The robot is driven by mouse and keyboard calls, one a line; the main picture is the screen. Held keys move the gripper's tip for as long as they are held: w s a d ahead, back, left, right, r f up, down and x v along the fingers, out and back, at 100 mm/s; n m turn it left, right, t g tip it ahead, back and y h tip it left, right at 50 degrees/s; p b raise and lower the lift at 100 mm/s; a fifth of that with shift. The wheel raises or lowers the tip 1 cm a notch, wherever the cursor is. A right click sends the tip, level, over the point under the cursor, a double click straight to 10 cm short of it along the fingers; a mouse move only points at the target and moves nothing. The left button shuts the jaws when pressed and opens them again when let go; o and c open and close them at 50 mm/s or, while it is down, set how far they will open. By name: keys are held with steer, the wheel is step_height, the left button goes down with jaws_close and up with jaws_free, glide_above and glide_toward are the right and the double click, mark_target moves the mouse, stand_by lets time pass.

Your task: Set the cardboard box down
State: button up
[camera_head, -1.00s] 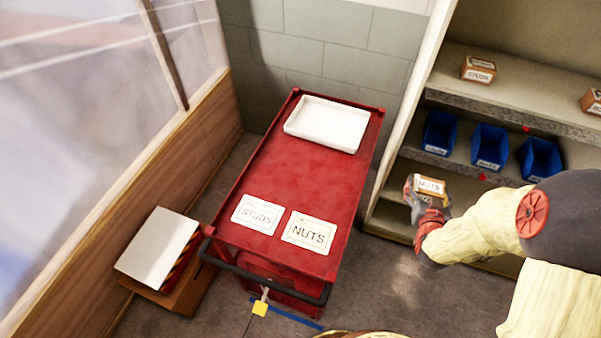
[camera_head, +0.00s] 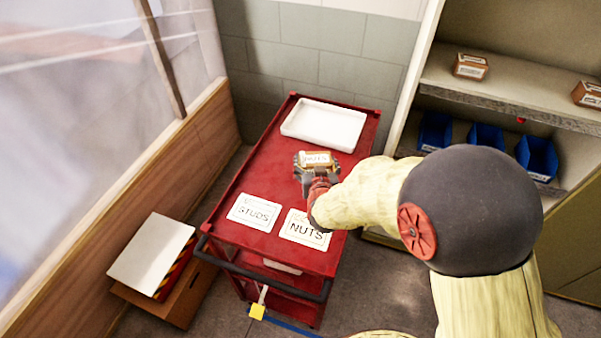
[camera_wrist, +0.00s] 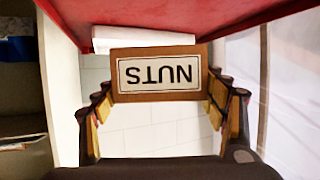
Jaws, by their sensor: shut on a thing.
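The cardboard box (camera_head: 318,158) is small and brown with a white NUTS label. My gripper (camera_head: 316,165) is shut on it and holds it over the red cart (camera_head: 262,180), between the white tray and the label cards. In the wrist view the box (camera_wrist: 160,95) sits between the two fingers (camera_wrist: 160,105), and its NUTS label reads upside down. The cart top has a NUTS card (camera_head: 304,230) and a STUDS card (camera_head: 254,212) near its front. From the head view I cannot tell how high the box is above the cart.
A white tray (camera_head: 324,124) lies at the cart's far end. The shelf (camera_head: 510,95) at right holds a STUDS box (camera_head: 470,66), another box (camera_head: 588,94) and blue bins (camera_head: 537,157). A carton with a white top (camera_head: 152,254) stands left of the cart.

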steer(key=w+a+f, duration=0.1)
steer(key=f, duration=0.1)
steer(key=w+a+f+b, duration=0.1)
steer(key=w+a+f, duration=0.1)
steer(key=w+a+f+b, duration=0.1)
steer(key=w+f, duration=0.1)
steer(key=shift+a+f, duration=0.35)
steer(key=shift+f, duration=0.05)
steer(key=shift+f+b, duration=0.85)
steer(key=shift+f, duration=0.55)
steer(key=shift+f, duration=0.2)
steer(key=o, duration=1.6)
